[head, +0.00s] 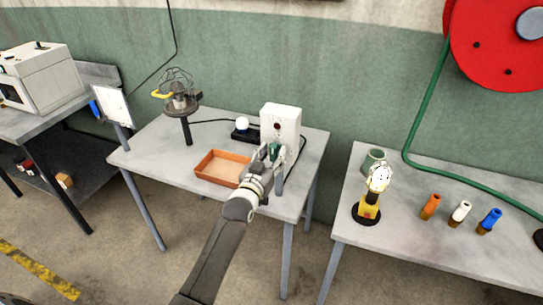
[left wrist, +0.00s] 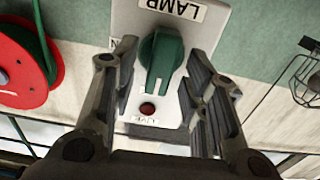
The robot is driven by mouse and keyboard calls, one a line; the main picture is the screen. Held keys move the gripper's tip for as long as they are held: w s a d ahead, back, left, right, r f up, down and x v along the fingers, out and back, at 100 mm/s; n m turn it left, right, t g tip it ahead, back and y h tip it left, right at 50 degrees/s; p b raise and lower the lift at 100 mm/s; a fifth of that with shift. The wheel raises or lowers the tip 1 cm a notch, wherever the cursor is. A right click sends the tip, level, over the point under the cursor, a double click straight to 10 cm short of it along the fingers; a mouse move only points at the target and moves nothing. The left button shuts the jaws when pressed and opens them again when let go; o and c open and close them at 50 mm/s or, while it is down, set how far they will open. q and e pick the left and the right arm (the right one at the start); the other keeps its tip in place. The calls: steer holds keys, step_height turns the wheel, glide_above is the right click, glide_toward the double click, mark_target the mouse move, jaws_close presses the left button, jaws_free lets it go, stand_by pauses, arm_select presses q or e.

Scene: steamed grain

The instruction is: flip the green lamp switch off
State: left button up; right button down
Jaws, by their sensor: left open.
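The green lamp switch (head: 274,152) is a knob on the front of a white box (head: 283,120) standing on the middle table. In the left wrist view, which is upside down, the green switch (left wrist: 160,62) sits on a white plate (left wrist: 133,18) below an inverted LAMP label (left wrist: 177,9). My left gripper (head: 269,157) is in front of the box. It is open, with one finger on each side of the switch in the left wrist view; whether either finger touches it is unclear. The fingers partly hide the switch in the head view. My right gripper is not in view.
An orange tray (head: 222,168) lies left of the box. A caged lamp (head: 178,100) stands at the table's back left, and a small white bulb (head: 242,123) sits on a black base.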

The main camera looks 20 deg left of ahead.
arm_select(q)
steer(key=shift+s, duration=0.1)
steer(key=s, duration=1.2)
steer(key=shift+w, duration=0.1)
